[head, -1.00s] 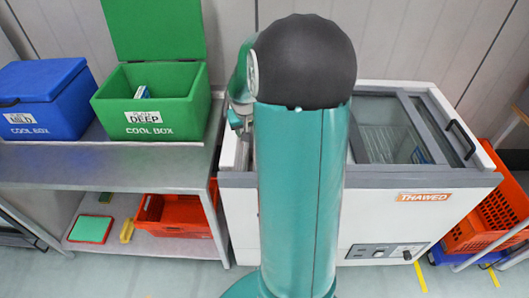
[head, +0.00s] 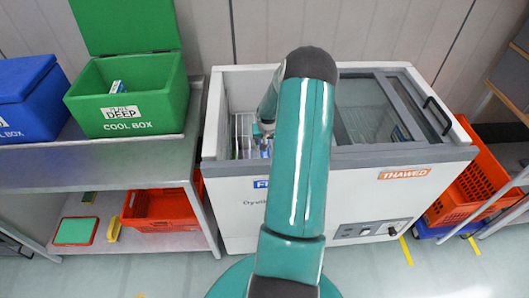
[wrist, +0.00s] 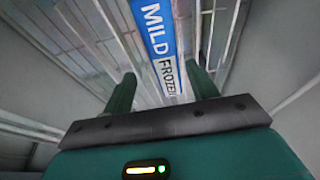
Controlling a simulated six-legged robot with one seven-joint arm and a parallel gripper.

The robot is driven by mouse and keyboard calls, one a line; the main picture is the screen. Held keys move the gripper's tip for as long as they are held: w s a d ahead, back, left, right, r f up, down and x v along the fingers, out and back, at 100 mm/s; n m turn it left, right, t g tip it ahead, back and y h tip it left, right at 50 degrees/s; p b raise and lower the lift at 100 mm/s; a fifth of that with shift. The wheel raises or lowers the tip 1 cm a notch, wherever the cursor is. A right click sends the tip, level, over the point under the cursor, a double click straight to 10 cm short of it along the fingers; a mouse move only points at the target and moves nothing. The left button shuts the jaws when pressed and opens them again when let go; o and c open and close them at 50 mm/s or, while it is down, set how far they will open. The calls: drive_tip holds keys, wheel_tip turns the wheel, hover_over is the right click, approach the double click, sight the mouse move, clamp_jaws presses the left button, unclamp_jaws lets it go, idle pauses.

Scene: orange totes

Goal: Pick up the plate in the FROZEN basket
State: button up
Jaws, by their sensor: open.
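A blue and white plate lettered MILD and FROZEN (wrist: 160,38) shows in the wrist view, in a wire basket (wrist: 95,50). My gripper (wrist: 160,72) is open over it, one finger on each side of the plate in the picture. I cannot tell how deep the fingertips are or whether they touch it. In the head view, my gripper (head: 264,132) is at the open left half of the white freezer (head: 340,208), over the wire basket (head: 240,128). My arm hides part of the opening there.
The freezer's right half has a sliding glass lid (head: 372,112). A green cool box (head: 130,95) with its lid up and a blue cool box (head: 30,95) stand on the bench at left. Orange baskets (head: 160,208) sit below the bench and at right (head: 468,188).

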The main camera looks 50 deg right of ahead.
drive_tip(key=x, duration=0.5)
drive_tip(key=shift+w+a+f, duration=0.2)
drive_tip(key=shift+w+f, duration=0.15)
drive_tip(key=shift+c, duration=0.2)
drive_tip(key=c, duration=1.1)
drive_tip(key=shift+r, duration=0.1)
clamp_jaws()
drive_tip(key=shift+r, duration=0.1)
